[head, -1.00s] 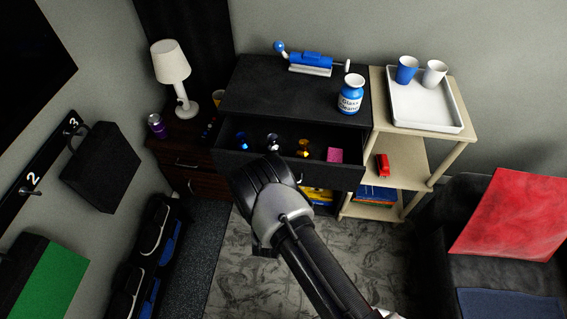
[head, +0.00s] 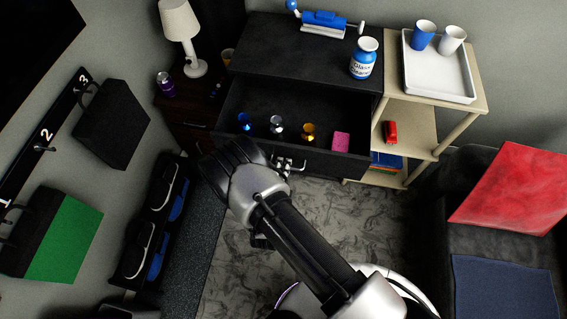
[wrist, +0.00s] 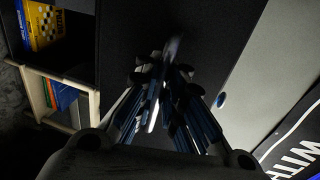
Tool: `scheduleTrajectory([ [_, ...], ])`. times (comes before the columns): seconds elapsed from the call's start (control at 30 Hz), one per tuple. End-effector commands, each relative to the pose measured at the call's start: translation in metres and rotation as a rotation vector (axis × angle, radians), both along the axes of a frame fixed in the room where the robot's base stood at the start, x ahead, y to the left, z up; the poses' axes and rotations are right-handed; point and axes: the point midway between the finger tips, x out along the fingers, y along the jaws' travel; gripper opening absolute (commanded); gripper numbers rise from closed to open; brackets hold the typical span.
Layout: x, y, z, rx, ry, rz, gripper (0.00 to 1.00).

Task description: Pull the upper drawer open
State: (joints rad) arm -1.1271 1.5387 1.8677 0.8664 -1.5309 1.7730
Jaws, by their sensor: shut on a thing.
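The upper drawer (head: 262,98) of the black dresser (head: 296,62) stands well open, its inside showing in the head view. In it lie a blue object (head: 244,121), a silver one (head: 277,124), a gold one (head: 309,133) and a pink block (head: 341,141). My gripper (head: 288,163) is at the drawer's front, partly hidden by my arm. In the wrist view my gripper's fingers (wrist: 165,76) are closed together against the dark drawer front (wrist: 130,45), on a thin pale handle that they mostly hide.
At right is a shelf with a white tray (head: 437,82) and cups. A lamp (head: 181,28) stands at left.

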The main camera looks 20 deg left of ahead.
Motion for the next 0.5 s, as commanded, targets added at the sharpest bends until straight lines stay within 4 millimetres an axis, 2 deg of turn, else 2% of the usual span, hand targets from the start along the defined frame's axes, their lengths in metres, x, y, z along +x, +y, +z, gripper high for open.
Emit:
scheduleTrajectory([
  [0.03, 0.0008, 0.0009, 0.0021, 0.003, -0.005, 0.0, 0.0],
  [0.07, 0.0008, 0.001, 0.0021, 0.003, -0.005, 0.0, 0.08],
  [0.2, 0.0008, 0.0009, 0.0018, 0.003, -0.004, 0.0, 0.17],
  [0.5, -0.0001, 0.0005, 0.0008, 0.002, -0.002, 0.001, 0.17],
])
